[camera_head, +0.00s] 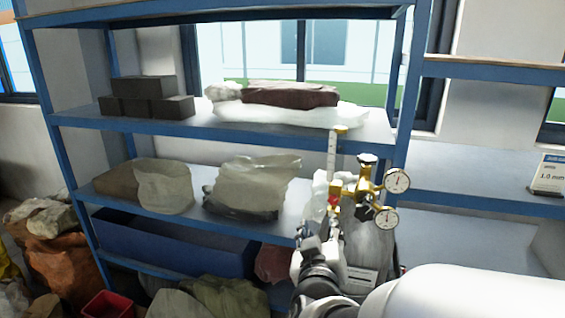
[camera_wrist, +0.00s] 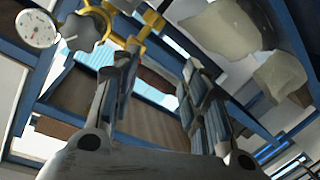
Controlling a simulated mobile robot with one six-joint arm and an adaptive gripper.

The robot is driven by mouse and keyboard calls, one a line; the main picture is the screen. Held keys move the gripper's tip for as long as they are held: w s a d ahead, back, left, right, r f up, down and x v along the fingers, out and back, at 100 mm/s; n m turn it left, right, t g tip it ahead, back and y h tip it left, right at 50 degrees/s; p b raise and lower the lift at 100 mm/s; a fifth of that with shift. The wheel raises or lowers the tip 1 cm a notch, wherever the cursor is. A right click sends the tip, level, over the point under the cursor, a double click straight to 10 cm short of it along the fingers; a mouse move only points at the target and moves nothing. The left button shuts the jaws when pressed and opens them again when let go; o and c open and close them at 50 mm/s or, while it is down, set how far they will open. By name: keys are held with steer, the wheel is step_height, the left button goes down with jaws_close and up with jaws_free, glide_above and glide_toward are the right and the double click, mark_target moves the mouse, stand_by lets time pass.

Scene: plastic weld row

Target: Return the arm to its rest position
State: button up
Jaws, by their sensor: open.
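My gripper (camera_wrist: 160,62) is open in the wrist view, its two fingers spread with nothing held between them. In the head view my arm enters from the lower right, and my wrist and gripper (camera_head: 322,230) stand before the shelf, close to a brass regulator (camera_head: 366,190) with two round gauges. From this view I cannot tell whether they touch. In the wrist view a gauge (camera_wrist: 37,29) and yellow brass fittings (camera_wrist: 140,22) show at the upper left, beyond the left finger.
A blue shelf unit (camera_head: 230,121) fills the head view, holding dark blocks (camera_head: 150,98) and plastic-wrapped bundles (camera_head: 252,183). A blue bin (camera_head: 170,245) is on the low shelf. Sacks (camera_head: 60,250) and a red crate (camera_head: 108,306) lie lower left. The right middle shelf (camera_head: 455,172) is mostly clear.

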steer(key=s+a+f+g+y+b, duration=0.2)
steer(key=s+f+g+y+b, duration=0.4)
steer(key=s+f, duration=0.5)
steer(key=s+d+f+m+g+h+b, duration=0.1)
steer(key=s+d+f+g+b, duration=0.1)
steer(key=s, duration=0.6)
steer(key=s+d+f+m+g+h+b, duration=0.1)
steer(key=s+d+f+g+b, duration=0.2)
steer(key=s, duration=0.6)
steer(key=shift+d+f+m+h, duration=0.4)
steer(key=shift+d+f, duration=0.25)
steer(key=shift+f, duration=0.3)
steer(key=shift+c, duration=0.2)
